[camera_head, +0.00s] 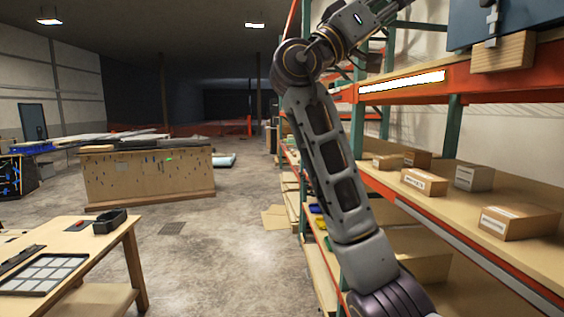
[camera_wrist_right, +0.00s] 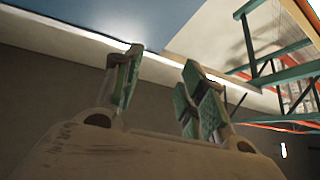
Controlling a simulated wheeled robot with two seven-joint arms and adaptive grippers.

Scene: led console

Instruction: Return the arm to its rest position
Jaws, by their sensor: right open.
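My right arm (camera_head: 325,160) rises from the bottom right of the head view, bends at a joint near the top, and runs on toward the top edge. Its gripper is not clearly visible there. In the right wrist view my right gripper (camera_wrist_right: 162,85) shows two green-padded fingers set wide apart, with nothing between them. A blue surface (camera_wrist_right: 160,20) lies beyond the fingers at the top of that view. My left gripper is in neither view.
A shelf rack (camera_head: 460,85) stands close on the right, with cardboard boxes (camera_head: 424,182) and a blue case (camera_head: 470,25). A wooden table (camera_head: 95,245) at lower left holds a gridded panel (camera_head: 45,273) and black bin (camera_head: 110,221). The middle floor (camera_head: 230,255) is mostly clear.

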